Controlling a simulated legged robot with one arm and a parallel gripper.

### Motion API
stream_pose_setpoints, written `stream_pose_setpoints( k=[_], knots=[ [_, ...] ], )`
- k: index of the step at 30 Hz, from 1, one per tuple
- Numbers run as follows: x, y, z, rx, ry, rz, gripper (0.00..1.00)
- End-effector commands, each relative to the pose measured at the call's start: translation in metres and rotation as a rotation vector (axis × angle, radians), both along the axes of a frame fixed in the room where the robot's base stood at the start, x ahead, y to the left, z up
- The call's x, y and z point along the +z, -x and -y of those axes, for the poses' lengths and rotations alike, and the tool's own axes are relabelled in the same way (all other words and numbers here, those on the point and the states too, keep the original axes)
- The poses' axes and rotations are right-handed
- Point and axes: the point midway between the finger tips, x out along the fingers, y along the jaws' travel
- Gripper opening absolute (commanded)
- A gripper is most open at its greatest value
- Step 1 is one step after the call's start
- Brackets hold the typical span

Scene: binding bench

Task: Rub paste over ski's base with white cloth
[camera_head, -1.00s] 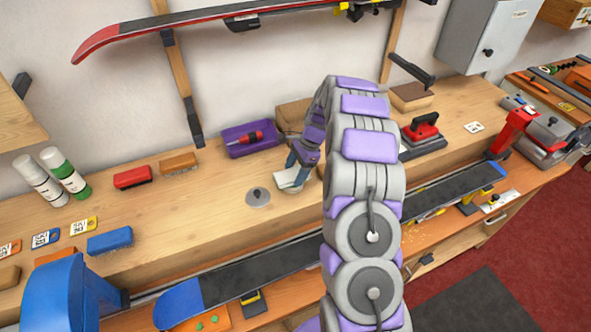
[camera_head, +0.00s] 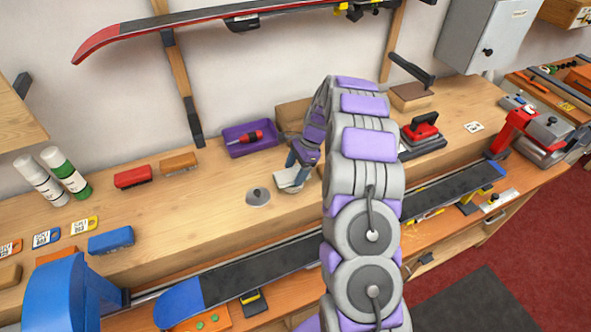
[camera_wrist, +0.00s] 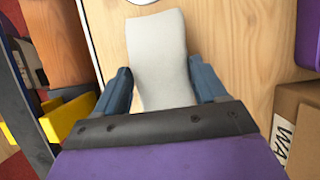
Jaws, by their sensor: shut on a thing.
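My gripper (camera_head: 292,172) is over the bench top, between the purple tray and my arm. It is shut on a white cloth (camera_wrist: 158,55), which lies between its two blue-grey fingers in the wrist view. The cloth also shows below the fingers in the head view (camera_head: 288,187). I cannot tell whether it touches the bench. A ski (camera_head: 255,272) with a dark base and blue ends lies along the front of the bench, its middle hidden behind my arm. A round grey tin (camera_head: 258,196) sits just left of the gripper; its contents are not clear.
The purple tray (camera_head: 236,147) holds a red tool. A cardboard box (camera_wrist: 296,125) stands close to the gripper. Red (camera_head: 133,177), orange and blue brushes lie to the left. A red-handled iron (camera_head: 421,130) and a red vise (camera_head: 520,125) are to the right. Bare bench lies left of the tin.

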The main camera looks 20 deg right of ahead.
Motion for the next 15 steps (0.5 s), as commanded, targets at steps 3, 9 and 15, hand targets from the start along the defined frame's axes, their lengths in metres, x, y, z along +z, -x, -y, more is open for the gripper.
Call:
stream_pose_setpoints(
  k=[3, 9, 15],
  knots=[
    [0.001, 0.001, 0.0, 0.002, 0.0, -0.004, 0.47],
    [0.015, 0.001, 0.0, 0.001, 0.0, -0.002, 0.47],
    [0.031, 0.001, 0.0, 0.001, 0.0, -0.001, 0.47]
  ],
)
